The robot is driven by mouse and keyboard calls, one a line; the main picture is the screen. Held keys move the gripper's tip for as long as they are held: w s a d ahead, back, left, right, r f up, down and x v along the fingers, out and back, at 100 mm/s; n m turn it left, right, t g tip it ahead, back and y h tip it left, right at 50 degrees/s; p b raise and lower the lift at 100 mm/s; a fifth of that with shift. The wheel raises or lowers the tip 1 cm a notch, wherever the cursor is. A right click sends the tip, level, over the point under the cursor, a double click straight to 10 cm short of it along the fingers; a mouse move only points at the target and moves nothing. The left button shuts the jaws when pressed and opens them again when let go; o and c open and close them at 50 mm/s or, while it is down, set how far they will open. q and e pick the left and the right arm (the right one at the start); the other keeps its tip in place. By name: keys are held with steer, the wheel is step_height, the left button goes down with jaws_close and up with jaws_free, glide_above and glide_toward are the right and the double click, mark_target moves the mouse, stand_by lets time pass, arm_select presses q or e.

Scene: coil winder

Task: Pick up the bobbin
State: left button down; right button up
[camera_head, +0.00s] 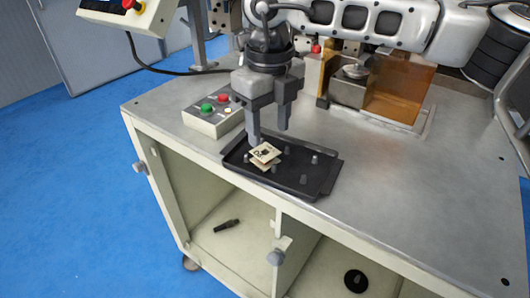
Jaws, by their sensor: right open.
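The bobbin (266,154) has pale cream square flanges, the upper one with dark marks. It stands on the black tray (317,186), towards the tray's left side. My right gripper (269,134) points down over the tray with its two fingers apart and nothing between them. Its fingertips are just above and behind the bobbin in the picture; the exact gap to it cannot be told. My left gripper is not in view.
Several short grey pegs stand on the tray around the bobbin. A button box (213,115) stands at the tray's back left. A machine with an amber guard (401,92) stands behind. The table (420,190) is clear at right. Open shelves lie below the front edge.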

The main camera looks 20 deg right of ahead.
mark_target(266, 148)
steer(key=f, duration=0.1)
steer(key=f+p, duration=0.1)
steer(key=f, duration=0.3)
steer(key=shift+w+a+f, duration=0.1)
steer(key=shift+w+f, duration=0.15)
steer(key=shift+w, duration=0.1)
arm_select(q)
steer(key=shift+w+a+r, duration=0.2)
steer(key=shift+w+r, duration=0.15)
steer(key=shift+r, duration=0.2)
arm_select(e)
steer(key=shift+f, duration=0.35)
steer(key=shift+c, duration=0.3)
steer(key=c, duration=0.8)
steer(key=shift+o, duration=0.2)
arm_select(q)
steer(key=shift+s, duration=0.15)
arm_select(e)
steer(key=shift+r, duration=0.15)
